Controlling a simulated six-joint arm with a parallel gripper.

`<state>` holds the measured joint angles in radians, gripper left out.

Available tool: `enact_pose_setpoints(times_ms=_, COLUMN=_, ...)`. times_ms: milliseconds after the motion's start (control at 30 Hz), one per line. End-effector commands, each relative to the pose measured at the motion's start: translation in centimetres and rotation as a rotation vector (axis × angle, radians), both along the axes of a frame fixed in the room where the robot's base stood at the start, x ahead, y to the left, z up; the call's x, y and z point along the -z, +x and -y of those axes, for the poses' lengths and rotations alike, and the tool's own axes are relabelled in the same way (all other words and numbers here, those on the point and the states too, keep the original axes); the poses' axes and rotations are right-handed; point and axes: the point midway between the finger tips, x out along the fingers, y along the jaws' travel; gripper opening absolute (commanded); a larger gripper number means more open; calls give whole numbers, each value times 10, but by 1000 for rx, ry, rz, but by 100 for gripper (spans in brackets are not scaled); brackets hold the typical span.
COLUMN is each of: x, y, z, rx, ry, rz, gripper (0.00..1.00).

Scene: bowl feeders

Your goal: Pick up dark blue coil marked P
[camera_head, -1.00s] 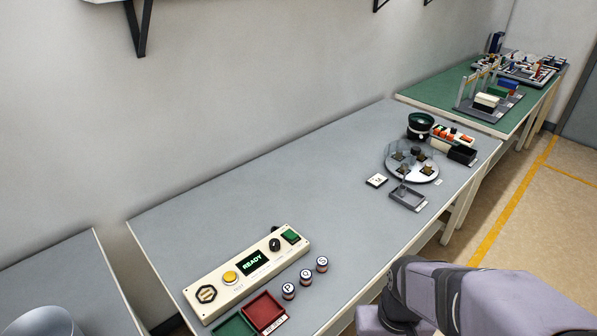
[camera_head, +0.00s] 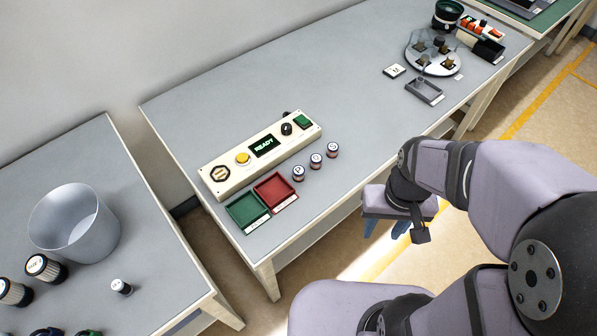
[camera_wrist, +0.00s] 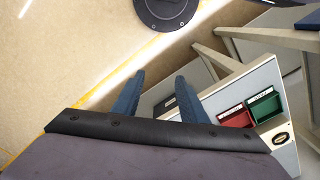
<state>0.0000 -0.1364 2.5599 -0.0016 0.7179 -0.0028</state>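Three small dark coils with white lettered tops stand in a row on the grey bench. In the head view, the nearest coil (camera_head: 299,173) appears marked P. The middle coil (camera_head: 316,160) and far coil (camera_head: 332,149) have tops too small to read surely. My gripper (camera_head: 386,232) hangs beyond the bench's front edge, right of and apart from the coils. In the wrist view, its two blue fingers are spread with nothing between them (camera_wrist: 156,85). The coils cannot be made out in the wrist view.
A control panel (camera_head: 219,172) reading READY stands behind the coils. A green tray (camera_head: 232,209) and red tray (camera_head: 262,190) lie left of them. A grey bin (camera_head: 50,215) and several cylinders occupy the left table (camera_head: 165,250). The bench right of the coils is clear.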

Motion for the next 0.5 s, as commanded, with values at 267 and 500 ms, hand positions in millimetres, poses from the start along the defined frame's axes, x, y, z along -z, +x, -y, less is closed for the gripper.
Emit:
enact_pose_setpoints(times_ms=267, x=0, y=0, z=0, rx=0, ry=0, rz=0, gripper=36)
enact_pose_setpoints(times_ms=500, x=7, y=-9, z=-17, rx=-82, ry=-2, rz=-49, gripper=36)
